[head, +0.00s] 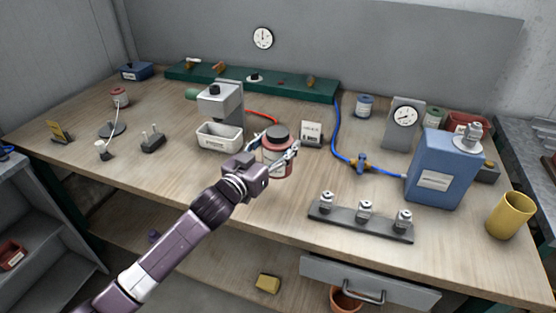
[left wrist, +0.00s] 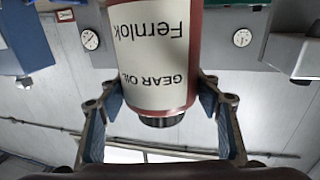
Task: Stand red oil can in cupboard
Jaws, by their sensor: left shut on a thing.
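The red oil can (head: 277,160) has a dark cap and a pale label and stands upright over the middle of the workbench. In the left wrist view its label reads "Fernlok GEAR OIL" upside down on the can (left wrist: 155,50). My left gripper (head: 279,151) is shut on the can, one finger on each side; its fingers also show in the left wrist view (left wrist: 160,112). I cannot tell whether the can's base touches the bench. A grey open-fronted unit (head: 50,225) at the lower left may be the cupboard. My right gripper is out of view.
A white bin (head: 220,137) under a grey machine is just left of the can, and a small sign (head: 311,134) just right. A rack with several fittings (head: 360,222) lies in front. A blue container (head: 440,170) and yellow cup (head: 509,215) stand right.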

